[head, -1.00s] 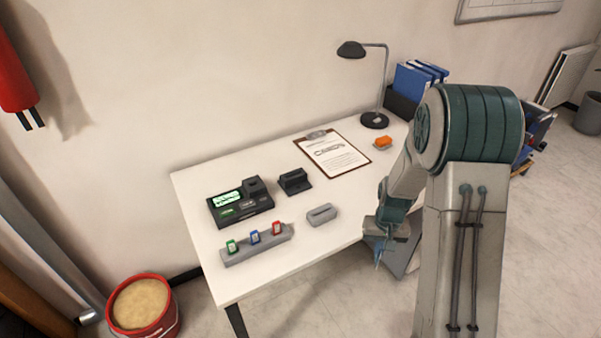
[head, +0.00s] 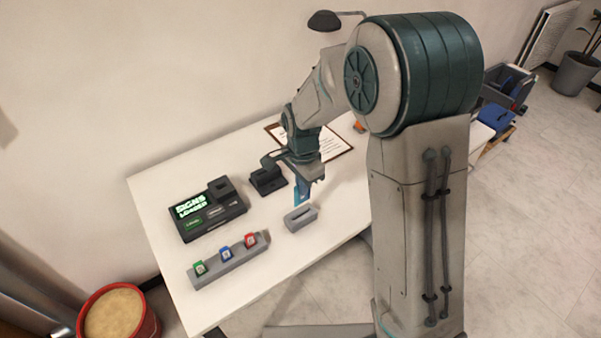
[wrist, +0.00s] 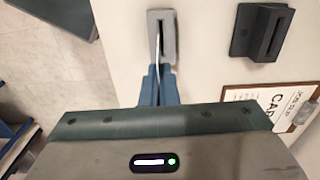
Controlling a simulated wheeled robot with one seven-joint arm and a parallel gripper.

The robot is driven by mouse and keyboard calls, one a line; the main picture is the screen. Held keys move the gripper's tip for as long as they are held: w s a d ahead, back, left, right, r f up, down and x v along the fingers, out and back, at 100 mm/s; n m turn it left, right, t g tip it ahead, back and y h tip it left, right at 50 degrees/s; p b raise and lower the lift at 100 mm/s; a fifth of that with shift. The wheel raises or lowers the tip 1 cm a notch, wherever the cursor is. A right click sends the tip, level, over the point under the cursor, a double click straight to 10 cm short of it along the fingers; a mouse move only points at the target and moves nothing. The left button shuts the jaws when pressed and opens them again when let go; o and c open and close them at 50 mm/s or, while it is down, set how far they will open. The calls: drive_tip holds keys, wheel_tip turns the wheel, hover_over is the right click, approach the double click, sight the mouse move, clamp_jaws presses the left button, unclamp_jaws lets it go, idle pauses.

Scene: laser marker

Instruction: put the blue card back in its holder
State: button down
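My gripper (head: 304,184) is over the front part of the table, its fingers pointing down. In the wrist view its blue-grey fingers (wrist: 158,86) are closed on the thin card, seen edge-on as a pale line (wrist: 158,52). In the head view the blue card (head: 299,194) hangs below the fingers, roughly upright. The small grey slotted holder (head: 301,219) stands just below it. In the wrist view the holder (wrist: 168,42) has a dark slot, and the card's edge overlaps it. I cannot tell whether the card's lower edge touches the holder.
A black slotted stand (head: 267,180) is behind and left of the holder. The marker machine (head: 207,210) with a lit green screen is further left. A grey rack (head: 230,262) holds green, blue and red tags. A clipboard (head: 338,140) lies behind my arm.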

sight(300, 200)
drive_tip(key=shift+a+f+b, duration=0.15)
drive_tip(key=shift+f+b, duration=1)
drive_tip(key=shift+f, duration=0.4)
drive_tip(key=shift+a+f+b, duration=0.1)
drive_tip(key=shift+f+b, duration=1)
drive_tip(key=shift+f, duration=0.45)
drive_tip(key=shift+f+b, duration=0.9)
drive_tip(key=c, duration=2.1)
unclamp_jaws()
drive_tip(key=shift+c, duration=0.2)
drive_tip(key=o, duration=0.5)
